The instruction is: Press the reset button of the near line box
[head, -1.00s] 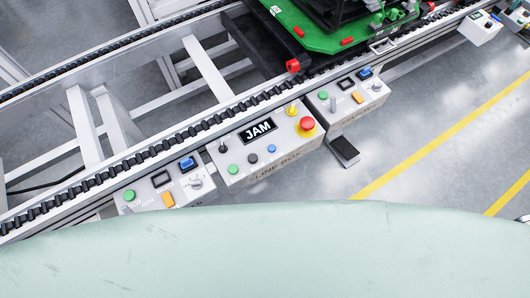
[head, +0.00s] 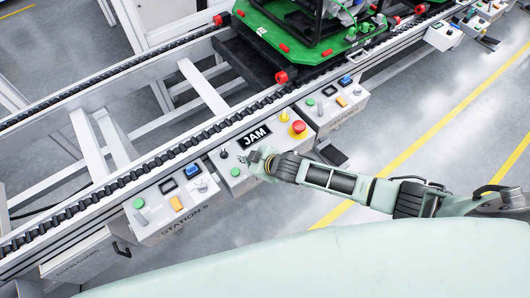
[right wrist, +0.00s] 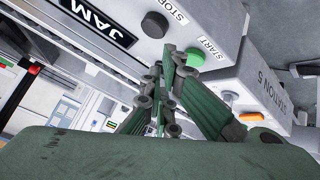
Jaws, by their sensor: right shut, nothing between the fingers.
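The line box (head: 279,129) stands along the conveyor's near rail with a lit JAM display (head: 255,137). Its red emergency knob (head: 298,128), yellow light (head: 285,116) and green START button (head: 235,172) show in the head view. The right wrist view shows the black STOP button (right wrist: 155,25) and green START button (right wrist: 195,57). My right gripper (head: 250,160) is shut and empty over the box's lower button row. It hides the blue button; contact with the panel cannot be told. My left gripper is in neither current view.
The Station 5 box (head: 155,219) with green, blue and orange controls sits left of the line box. Another station box (head: 332,112) is on its right. A green pallet (head: 285,38) with a dark load rests on the conveyor.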

